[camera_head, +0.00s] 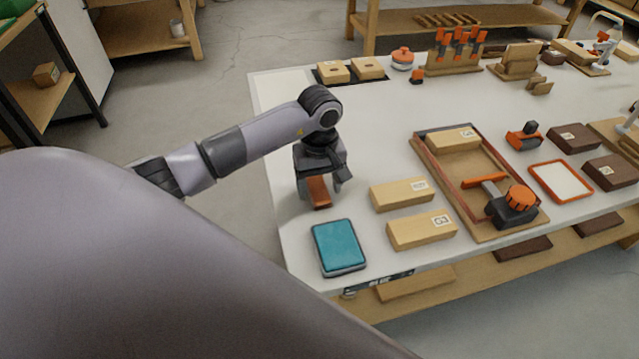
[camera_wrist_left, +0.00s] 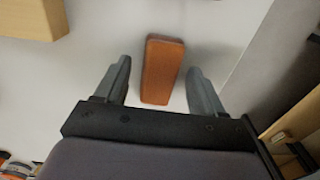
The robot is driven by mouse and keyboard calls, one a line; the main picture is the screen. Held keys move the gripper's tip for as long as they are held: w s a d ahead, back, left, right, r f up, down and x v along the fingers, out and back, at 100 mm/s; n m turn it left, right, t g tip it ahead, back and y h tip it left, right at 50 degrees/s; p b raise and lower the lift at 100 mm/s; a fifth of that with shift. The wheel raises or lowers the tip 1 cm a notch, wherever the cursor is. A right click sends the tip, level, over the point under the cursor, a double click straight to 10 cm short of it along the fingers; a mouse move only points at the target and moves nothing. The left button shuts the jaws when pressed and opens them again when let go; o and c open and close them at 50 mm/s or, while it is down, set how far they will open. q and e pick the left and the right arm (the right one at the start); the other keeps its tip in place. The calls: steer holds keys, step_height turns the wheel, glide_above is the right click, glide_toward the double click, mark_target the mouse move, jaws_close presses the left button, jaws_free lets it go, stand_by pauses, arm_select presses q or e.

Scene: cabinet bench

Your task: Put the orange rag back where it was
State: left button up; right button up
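The orange rag (camera_head: 318,192) looks like a folded, orange-brown oblong on the white bench top near its left edge. In the left wrist view the rag (camera_wrist_left: 162,70) lies between the two fingers, with a gap on each side. My left gripper (camera_head: 320,188) is open and points down over the rag; its fingers straddle it without visibly gripping. The same left gripper (camera_wrist_left: 160,76) shows empty in the wrist view. Part of the rag is hidden by the gripper in the head view. My right gripper is not in view.
A teal pad (camera_head: 338,245) lies at the near left corner. Wooden blocks (camera_head: 401,193) (camera_head: 421,230) sit right of the rag. A wooden tray (camera_head: 428,165) with an orange-black tool (camera_head: 515,205) is farther right. The bench's left edge (camera_head: 262,150) is close; the bench behind the gripper is clear.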

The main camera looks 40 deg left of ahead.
mark_target(319, 190)
arm_select(q)
steer(key=shift+r, duration=0.2)
step_height(319, 190, up, 12)
steer(key=shift+b, duration=0.45)
steer(key=shift+f, duration=0.1)
stand_by(0.4)
